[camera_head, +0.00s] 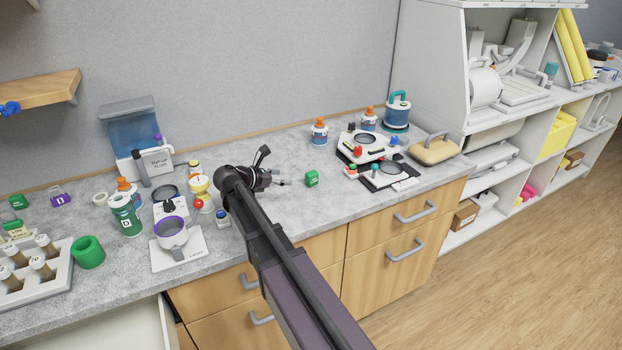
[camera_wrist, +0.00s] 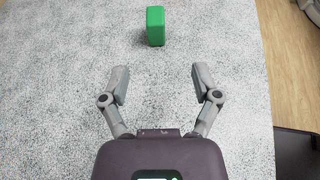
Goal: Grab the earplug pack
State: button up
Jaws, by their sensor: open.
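A small green box (camera_head: 312,178), which looks like the earplug pack, stands on the grey speckled counter. It also shows in the wrist view (camera_wrist: 155,26), ahead of my gripper near the top of the picture and roughly centred between the fingers. My gripper (camera_wrist: 159,78) is open and empty, its two fingers spread wide. In the head view my gripper (camera_head: 275,168) is over the counter, just left of the green box and apart from it.
A white device (camera_head: 362,146) and a dark tray (camera_head: 384,175) stand right of the green box. The counter around the green box is clear. The counter's front edge (camera_head: 345,220) is close.

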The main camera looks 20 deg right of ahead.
aim_at(307, 176)
jog(key=shift+f, duration=0.1)
jog(key=b+x, duration=0.3)
jog(key=x, duration=0.4)
jog(key=shift+f, duration=0.1)
jog(key=shift+w+d+f, duration=0.15)
jog(key=shift+d+f, duration=0.05)
jog(key=shift+d, duration=0.45)
jog(key=shift+w+b+x, duration=0.15)
jog(key=shift+b+x, duration=0.4)
jog(key=shift+x, duration=0.4)
jog(key=shift+w+b+x, duration=0.2)
jog(key=shift+b+x, duration=0.3)
jog(key=shift+x, duration=0.4)
jog(key=shift+w+d+f, duration=0.1)
jog(key=shift+d+f, duration=0.3)
jog(key=shift+d, duration=0.2)
jog(key=c, duration=0.9)
